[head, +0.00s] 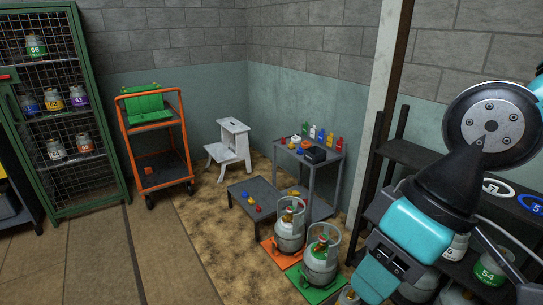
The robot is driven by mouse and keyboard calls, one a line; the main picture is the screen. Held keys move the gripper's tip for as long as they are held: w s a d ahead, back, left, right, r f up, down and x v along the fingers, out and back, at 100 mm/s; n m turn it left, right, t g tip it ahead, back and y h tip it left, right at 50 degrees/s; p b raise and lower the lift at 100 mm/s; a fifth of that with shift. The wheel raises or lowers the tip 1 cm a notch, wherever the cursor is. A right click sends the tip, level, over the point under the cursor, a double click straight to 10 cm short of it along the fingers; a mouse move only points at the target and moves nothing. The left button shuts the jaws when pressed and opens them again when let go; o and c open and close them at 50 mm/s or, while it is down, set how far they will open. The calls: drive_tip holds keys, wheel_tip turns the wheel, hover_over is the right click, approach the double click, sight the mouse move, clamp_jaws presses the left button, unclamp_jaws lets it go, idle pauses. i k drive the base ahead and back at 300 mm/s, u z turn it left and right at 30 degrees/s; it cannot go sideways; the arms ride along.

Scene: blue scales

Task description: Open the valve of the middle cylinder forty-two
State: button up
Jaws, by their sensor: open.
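A grey gas cylinder with a raised collar (290,232) stands upright on an orange mat (276,256). A similar cylinder (320,262) stands in front of it on a green mat (313,291). The top of another cylinder (347,297) shows at the bottom edge, mostly cut off. Small red and green parts show inside the collars of the two whole ones. I cannot read a forty-two on any of them. My gripper (370,278) is teal and open, right of and nearer than the green-mat cylinder. It appears empty and apart from the cylinders.
A dark rack (402,150) with numbered cylinders, one marked 54 (488,269), stands at right behind my arm. A low grey table (248,190) and a taller one with bottles (318,165) stand behind. An orange cart (155,150) and green cage (95,110) are left. Open floor lies left front.

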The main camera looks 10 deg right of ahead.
sight(290, 209)
drive_tip(key=u, duration=0.15)
drive_tip(key=i, duration=0.9)
drive_tip(key=u, duration=1.05)
drive_tip(key=i, duration=1.35)
drive_tip(key=z, duration=0.65)
drive_tip(key=i, duration=0.45)
drive_tip(key=z, duration=0.4)
